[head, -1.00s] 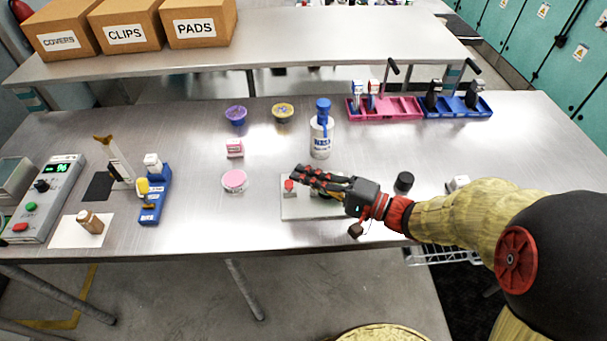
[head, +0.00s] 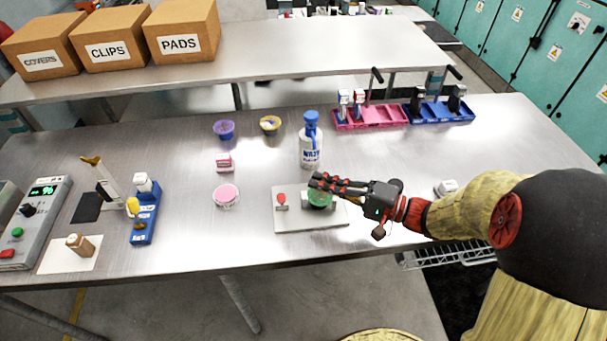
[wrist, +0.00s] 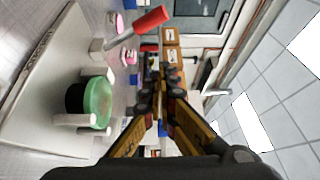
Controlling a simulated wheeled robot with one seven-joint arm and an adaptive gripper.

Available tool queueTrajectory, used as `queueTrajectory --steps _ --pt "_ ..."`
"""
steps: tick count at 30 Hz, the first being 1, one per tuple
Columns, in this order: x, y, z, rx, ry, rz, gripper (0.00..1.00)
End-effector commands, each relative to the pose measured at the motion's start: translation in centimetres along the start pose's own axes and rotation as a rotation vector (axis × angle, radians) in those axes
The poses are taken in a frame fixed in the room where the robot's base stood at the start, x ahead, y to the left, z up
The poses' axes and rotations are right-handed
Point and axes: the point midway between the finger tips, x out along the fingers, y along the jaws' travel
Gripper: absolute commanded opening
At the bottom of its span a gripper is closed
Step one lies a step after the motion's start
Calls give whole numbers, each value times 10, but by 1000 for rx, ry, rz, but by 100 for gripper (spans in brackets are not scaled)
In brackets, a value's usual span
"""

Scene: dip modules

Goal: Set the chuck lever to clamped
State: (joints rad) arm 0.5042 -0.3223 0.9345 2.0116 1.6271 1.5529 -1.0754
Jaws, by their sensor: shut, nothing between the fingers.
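The chuck is a pale plate (head: 291,222) near the front edge of the bench. Its lever (head: 281,200) has a red handle and stands at the plate's left part; in the wrist view the red handle (wrist: 150,18) is at the top. A black puck with a green top (head: 320,202) sits on the plate right of the lever, with pale jaws beside it in the wrist view (wrist: 92,104). My gripper (head: 316,181) is shut and empty above the puck, right of the lever and apart from it. I cannot tell the lever's setting.
A white bottle with a blue cap (head: 311,145) stands just behind the plate. A pink round tub (head: 227,195) is to its left. A black cylinder (head: 396,184) is partly hidden behind my gripper. Pink (head: 370,120) and blue (head: 440,113) trays stand at the back right.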

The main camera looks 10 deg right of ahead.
Motion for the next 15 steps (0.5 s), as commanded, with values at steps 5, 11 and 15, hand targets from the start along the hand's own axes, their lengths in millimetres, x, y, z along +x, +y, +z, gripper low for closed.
queueTrajectory --steps 5,11,15 --pt "-23 5 -2 2 4 0 0" --pt "-34 8 -2 0 1 0 0" --pt "-35 9 -2 0 0 0 0"
